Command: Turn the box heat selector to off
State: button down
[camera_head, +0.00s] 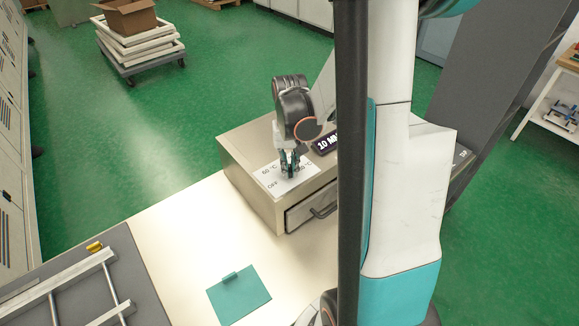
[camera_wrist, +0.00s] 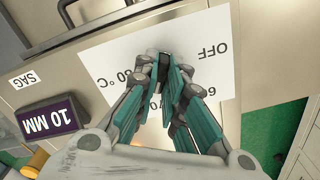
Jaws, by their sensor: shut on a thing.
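The heat box (camera_head: 245,158) is a beige box on the cream worktop, with a white dial label (camera_head: 268,178) on its top. In the wrist view the label (camera_wrist: 112,55) is upside down, with OFF at upper right, a partly hidden 60 at right, and 80 °C at left. My gripper (camera_head: 290,168) reaches down onto the label's middle. In the wrist view its teal-padded fingers (camera_wrist: 166,68) are shut on the selector knob, which is mostly hidden between them. Which mark the knob points at cannot be told.
A purple-black 10 MM display (camera_wrist: 47,118) and a SAG tag (camera_wrist: 24,79) are beside the label. A drawer with a dark handle (camera_head: 322,211) is in the box's front. A teal plate (camera_head: 240,296) and a metal frame (camera_head: 68,283) lie on the worktop.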

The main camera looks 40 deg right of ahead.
dwell(0.4)
jog(key=n, duration=0.4)
jog(key=shift+n+b, duration=0.4)
jog(key=shift+n, duration=0.9)
jog(key=n, duration=0.3)
jog(key=shift+b, duration=0.4)
jog(key=n, duration=0.3)
jog(key=shift+n+b, duration=0.3)
jog(key=shift+n, duration=0.6)
